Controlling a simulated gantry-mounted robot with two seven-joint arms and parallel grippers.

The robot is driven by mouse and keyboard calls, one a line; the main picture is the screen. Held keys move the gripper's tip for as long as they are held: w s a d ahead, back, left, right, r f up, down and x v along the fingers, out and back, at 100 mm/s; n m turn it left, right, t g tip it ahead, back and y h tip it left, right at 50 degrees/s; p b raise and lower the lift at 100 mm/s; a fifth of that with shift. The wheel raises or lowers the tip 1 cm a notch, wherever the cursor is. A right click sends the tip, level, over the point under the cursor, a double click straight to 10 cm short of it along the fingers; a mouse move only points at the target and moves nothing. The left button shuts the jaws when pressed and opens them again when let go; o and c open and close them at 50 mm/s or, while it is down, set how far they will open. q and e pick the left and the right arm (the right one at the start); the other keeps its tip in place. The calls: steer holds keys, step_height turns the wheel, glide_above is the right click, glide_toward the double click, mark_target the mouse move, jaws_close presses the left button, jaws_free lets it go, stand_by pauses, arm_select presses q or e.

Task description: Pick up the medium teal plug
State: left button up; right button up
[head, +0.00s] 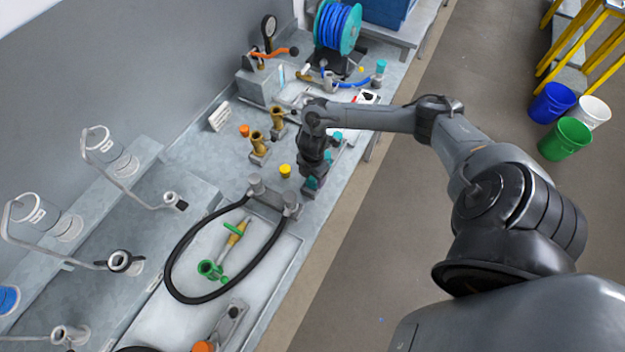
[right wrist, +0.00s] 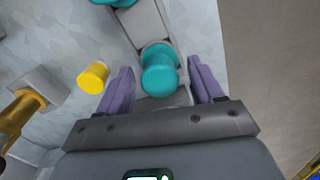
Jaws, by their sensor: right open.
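A teal plug (right wrist: 160,72) with a rounded head stands on a grey strip, between my open fingers in the right wrist view. My right gripper (right wrist: 162,88) is open, with a purple finger on each side of the plug and visible space between. In the head view my right gripper (head: 314,172) points down at the bench edge, and some teal (head: 312,183) shows at its tip. Another teal piece (right wrist: 120,3) sits farther along the strip, cut off by the frame. I cannot tell for sure which teal plug is the medium one. My left gripper is not in view.
A yellow cap (right wrist: 93,77) stands beside the left finger; it also shows in the head view (head: 285,171). Brass fittings (head: 258,143) stand left of the gripper. A black hose loop (head: 168,262) lies nearer on the bench.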

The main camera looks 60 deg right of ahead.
steer(key=shift+f, duration=0.65)
steer(key=shift+c, duration=0.3)
steer(key=c, duration=1)
steer(key=shift+r, duration=0.1)
steer(key=shift+r, duration=0.45)
steer(key=r, duration=0.3)
steer(key=shift+s+d+r, duration=0.1)
steer(key=shift+d+r, duration=0.05)
steer(key=shift+d, duration=0.05)
steer(key=s+d+r, duration=0.1)
steer(key=s+r, duration=0.1)
steer(key=s, duration=0.1)
steer(key=s+d+r, duration=0.2)
steer(key=s, duration=0.1)
steer(key=s+d+r, duration=0.2)
steer(key=s, duration=0.2)
steer(key=shift+s+r, duration=0.1)
steer(key=shift+r, duration=0.2)
